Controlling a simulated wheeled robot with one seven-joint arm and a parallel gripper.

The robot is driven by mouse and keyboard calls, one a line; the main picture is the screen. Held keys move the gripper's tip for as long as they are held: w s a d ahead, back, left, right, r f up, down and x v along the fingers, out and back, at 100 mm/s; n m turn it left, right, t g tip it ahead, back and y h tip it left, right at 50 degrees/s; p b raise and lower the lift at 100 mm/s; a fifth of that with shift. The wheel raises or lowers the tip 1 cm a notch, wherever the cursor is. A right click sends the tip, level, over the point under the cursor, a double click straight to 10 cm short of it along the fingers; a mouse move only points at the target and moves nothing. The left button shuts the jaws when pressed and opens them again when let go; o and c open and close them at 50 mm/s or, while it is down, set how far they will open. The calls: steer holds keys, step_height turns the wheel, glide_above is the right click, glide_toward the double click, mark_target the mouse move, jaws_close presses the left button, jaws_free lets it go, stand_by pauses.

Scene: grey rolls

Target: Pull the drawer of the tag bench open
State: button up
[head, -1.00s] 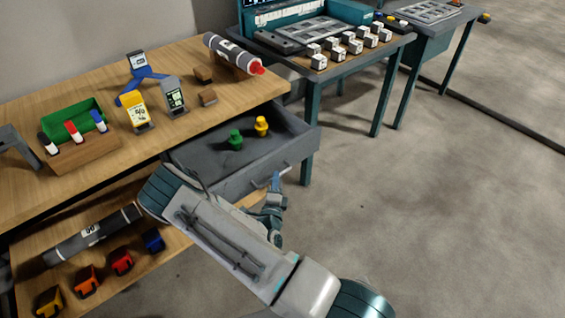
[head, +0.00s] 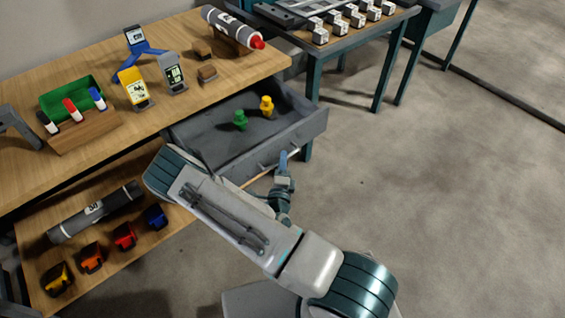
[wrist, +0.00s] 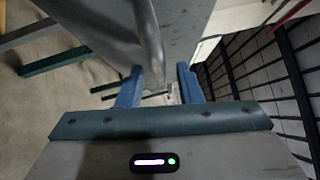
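The tag bench (head: 215,95) has a wooden top with a grey drawer (head: 205,130) under its right end. The drawer stands partly out, with a green piece (head: 240,120) and a yellow piece (head: 266,106) inside. My gripper (head: 284,158) is at the handle on the drawer's front, low in the head view. In the wrist view, the grey handle bar (wrist: 150,40) runs down between my two blue fingers (wrist: 160,82), which stand a little apart around it. The fingers appear shut on the bar, though their contact is partly hidden.
Markers in a wooden block (head: 85,130), a green bin (head: 72,98) and tag stands (head: 133,88) are on the bench top. A grey roll (head: 230,27) lies at its right end. The lower shelf holds another roll (head: 95,212) and small bins. Floor at right is clear.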

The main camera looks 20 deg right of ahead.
steer(key=b+v, duration=0.1)
steer(key=v, duration=1.2)
steer(key=shift+s, duration=0.4)
steer(key=shift+a, duration=0.1)
steer(key=s+d+r+m+g+h+p, duration=0.1)
steer(key=s+d+r+m+g+h, duration=0.2)
steer(key=r+m+g, duration=0.55)
steer(key=s+d+r+m+g+h+p, duration=0.15)
steer(key=d+r+m+g, duration=0.3)
steer(key=m, duration=0.75)
steer(key=s+d+r+m+g+h, duration=0.3)
steer(key=r+m+g, duration=0.3)
steer(key=m, duration=0.4)
steer(key=s+a+r+m+t+y+p, duration=0.1)
steer(key=a+r+m+y, duration=0.2)
steer(key=r+m+y, duration=0.4)
steer(key=s+a+r+m+t+y+p, duration=0.1)
steer(key=a+r+m+t+y, duration=0.1)
steer(key=a+r+m+y, duration=0.2)
step_height(320, 180, up, 4)
steer(key=m+y, duration=0.3)
steer(key=m, duration=0.4)
steer(key=shift+s+a+t, duration=0.2)
steer(key=shift+s+t, duration=0.1)
